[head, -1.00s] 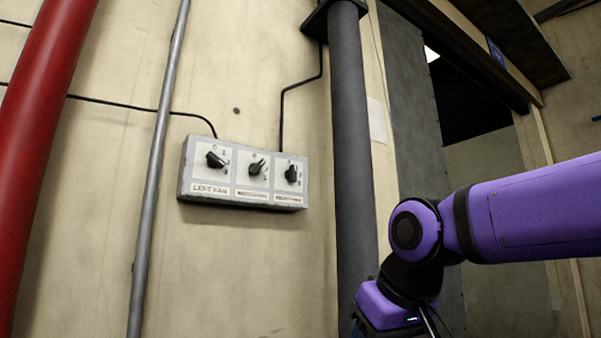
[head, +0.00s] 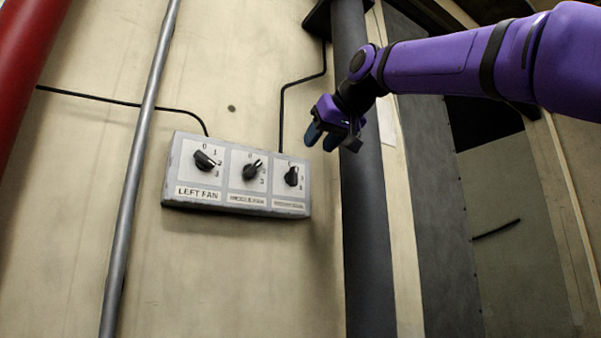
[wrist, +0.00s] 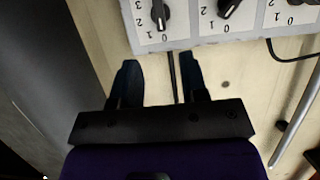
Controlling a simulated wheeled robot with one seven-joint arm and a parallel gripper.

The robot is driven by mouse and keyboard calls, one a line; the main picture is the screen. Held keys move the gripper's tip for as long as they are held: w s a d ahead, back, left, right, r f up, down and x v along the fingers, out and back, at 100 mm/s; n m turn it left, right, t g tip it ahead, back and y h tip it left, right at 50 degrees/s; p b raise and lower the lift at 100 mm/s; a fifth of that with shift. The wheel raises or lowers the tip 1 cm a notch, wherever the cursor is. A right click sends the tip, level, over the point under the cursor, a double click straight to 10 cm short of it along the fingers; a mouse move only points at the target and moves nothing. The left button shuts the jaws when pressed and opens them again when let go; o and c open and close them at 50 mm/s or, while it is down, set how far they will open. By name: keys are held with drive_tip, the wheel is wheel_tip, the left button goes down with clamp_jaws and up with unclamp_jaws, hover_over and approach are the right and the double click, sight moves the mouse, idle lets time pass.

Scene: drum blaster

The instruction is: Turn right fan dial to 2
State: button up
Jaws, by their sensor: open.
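A grey control box (head: 236,210) on the wall carries three black dials in a row. The right fan dial (head: 291,176) is the rightmost, its knob roughly upright; its label is too small to read clearly. In the wrist view the box is upside down and the right fan dial (wrist: 160,14) is at the upper left, its white mark pointing down near the low numbers. My gripper (head: 322,138) is open and empty, above and right of that dial and apart from it. In the wrist view my gripper (wrist: 156,62) has its two dark fingertips below the box edge.
The middle dial (head: 252,170) and left fan dial (head: 205,160) sit beside it. A thick dark pipe (head: 372,240) runs close to the box's right. A thin grey pipe (head: 130,190) and a red pipe (head: 25,70) stand left. A black cable (head: 281,110) enters the box top.

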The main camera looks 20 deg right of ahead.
sight(296, 172)
drive_tip(key=x, duration=1)
drive_tip(key=shift+w+f, duration=0.2)
clamp_jaws()
